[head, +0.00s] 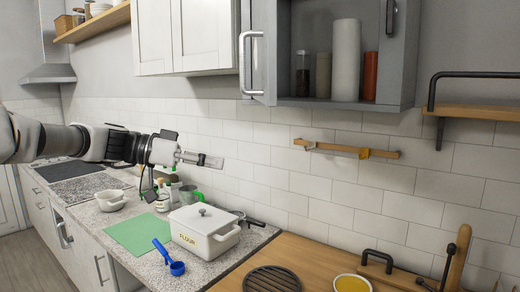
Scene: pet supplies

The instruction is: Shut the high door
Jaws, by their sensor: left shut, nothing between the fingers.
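A grey wall cabinet (338,103) hangs high at the top of the view and its front is open. A grey door panel (264,52) with a pale bar handle (250,65) stands swung out at its left side. Inside are a tall white roll (346,60), a dark jar (303,76) and a red-brown container (370,76). My left gripper (212,161) is shut and empty. In the picture it is below and left of the door, apart from it, with its fingers pointing right. My right gripper is out of view.
White closed cabinets (190,35) adjoin on the left. A wooden rail (345,150) is on the tiled wall below, and a wooden shelf (475,111) at right. The counter holds a white flour canister (204,232), a green mat (140,233) and a blue scoop (168,257).

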